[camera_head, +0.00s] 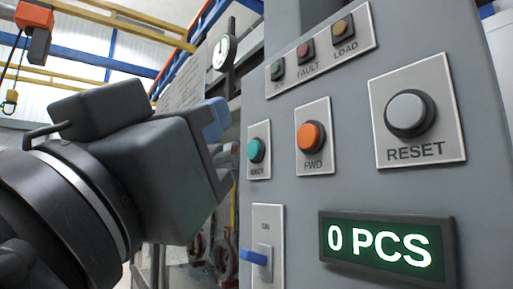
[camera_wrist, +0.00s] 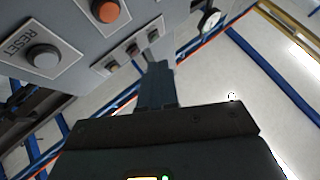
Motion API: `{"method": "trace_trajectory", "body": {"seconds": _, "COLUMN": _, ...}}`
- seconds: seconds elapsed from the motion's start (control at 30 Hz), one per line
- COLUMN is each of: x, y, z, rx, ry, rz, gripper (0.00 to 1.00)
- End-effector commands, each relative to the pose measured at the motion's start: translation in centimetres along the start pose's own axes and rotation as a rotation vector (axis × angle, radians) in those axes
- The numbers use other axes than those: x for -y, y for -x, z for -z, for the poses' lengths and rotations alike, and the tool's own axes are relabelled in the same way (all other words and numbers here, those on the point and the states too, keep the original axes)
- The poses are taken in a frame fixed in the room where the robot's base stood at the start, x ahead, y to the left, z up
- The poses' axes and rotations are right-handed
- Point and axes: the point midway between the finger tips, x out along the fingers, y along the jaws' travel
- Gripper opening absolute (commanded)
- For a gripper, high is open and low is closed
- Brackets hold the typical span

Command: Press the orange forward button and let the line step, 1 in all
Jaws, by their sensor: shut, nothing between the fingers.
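The orange FWD button (camera_head: 311,136) sits on a pale plate on the grey control panel, standing out from its dark collar. It also shows at the top of the wrist view (camera_wrist: 105,10). The green display (camera_head: 379,243) below it reads "0 PCS". My gripper (camera_head: 216,118) is left of the panel in the head view, apart from the orange button. In the wrist view my closed fingers (camera_wrist: 158,72) point up past the panel's edge, below and right of the button, with nothing between them.
A teal button (camera_head: 256,150) is left of the orange one, nearer my gripper. A grey RESET button (camera_head: 407,112) is to the right. Three indicator lamps (camera_head: 305,50) are above. A blue-levered switch (camera_head: 256,257) is below. A red-orange hanging unit (camera_head: 34,18) is at upper left.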

Motion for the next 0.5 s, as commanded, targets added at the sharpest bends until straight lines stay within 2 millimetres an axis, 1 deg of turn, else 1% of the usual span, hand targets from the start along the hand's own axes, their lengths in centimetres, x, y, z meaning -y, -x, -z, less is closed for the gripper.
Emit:
{"method": "trace_trajectory", "body": {"seconds": 0.17, "x": -1.0, "y": -1.5, "z": -0.7, "rx": 0.001, "ry": 0.003, "rz": -0.001, "gripper": 0.00}}
{"method": "trace_trajectory", "body": {"seconds": 0.4, "x": -2.6, "y": -3.8, "z": -2.4, "rx": 0.001, "ry": 0.003, "rz": -0.001, "gripper": 0.00}}
{"method": "trace_trajectory", "body": {"seconds": 0.5, "x": -3.3, "y": -4.4, "z": -3.1, "rx": 0.000, "ry": 0.002, "rz": -0.002, "gripper": 0.00}}
